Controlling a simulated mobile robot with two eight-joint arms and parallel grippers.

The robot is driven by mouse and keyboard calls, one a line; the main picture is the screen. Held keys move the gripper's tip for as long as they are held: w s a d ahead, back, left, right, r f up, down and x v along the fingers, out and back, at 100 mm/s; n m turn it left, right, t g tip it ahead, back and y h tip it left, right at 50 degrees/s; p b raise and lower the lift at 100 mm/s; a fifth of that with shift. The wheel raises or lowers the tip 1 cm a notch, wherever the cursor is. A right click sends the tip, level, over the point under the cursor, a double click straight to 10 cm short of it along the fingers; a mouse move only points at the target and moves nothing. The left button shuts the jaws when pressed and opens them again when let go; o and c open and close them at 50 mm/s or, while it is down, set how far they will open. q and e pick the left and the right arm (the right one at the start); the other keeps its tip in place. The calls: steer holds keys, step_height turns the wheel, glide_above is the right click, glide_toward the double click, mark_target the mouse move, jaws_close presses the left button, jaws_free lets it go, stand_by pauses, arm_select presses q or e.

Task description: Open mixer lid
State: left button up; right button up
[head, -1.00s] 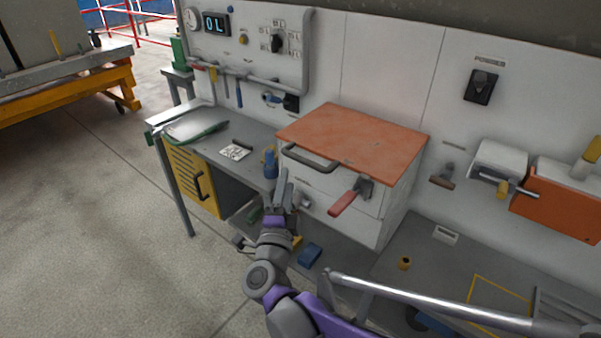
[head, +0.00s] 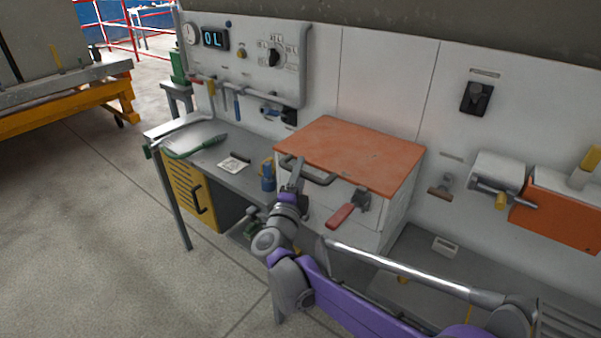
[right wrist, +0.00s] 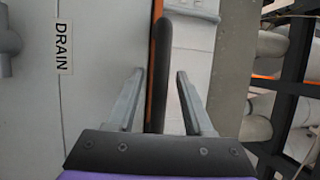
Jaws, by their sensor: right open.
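The mixer is a white box (head: 385,215) on the bench, topped by a flat orange lid (head: 350,150) that lies closed. A dark bar handle (head: 322,181) runs along the lid's front edge. My right gripper (head: 298,168) is at the left part of this handle, with its fingers open. In the right wrist view the dark handle (right wrist: 159,60) passes between the two open fingers of the gripper (right wrist: 160,75), with gaps visible to both sides. A thin strip of the orange lid (right wrist: 157,12) shows beside it. My left gripper is not in view.
A red lever (head: 346,213) sticks out from the box front. A DRAIN label (right wrist: 63,46) shows on the white front. A blue bottle (head: 268,178) stands left of the box. An orange machine (head: 560,210) is at the right, and tools hang on the back wall.

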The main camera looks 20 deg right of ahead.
steer(key=shift+c, duration=0.2)
jaws_close()
stand_by(1.3)
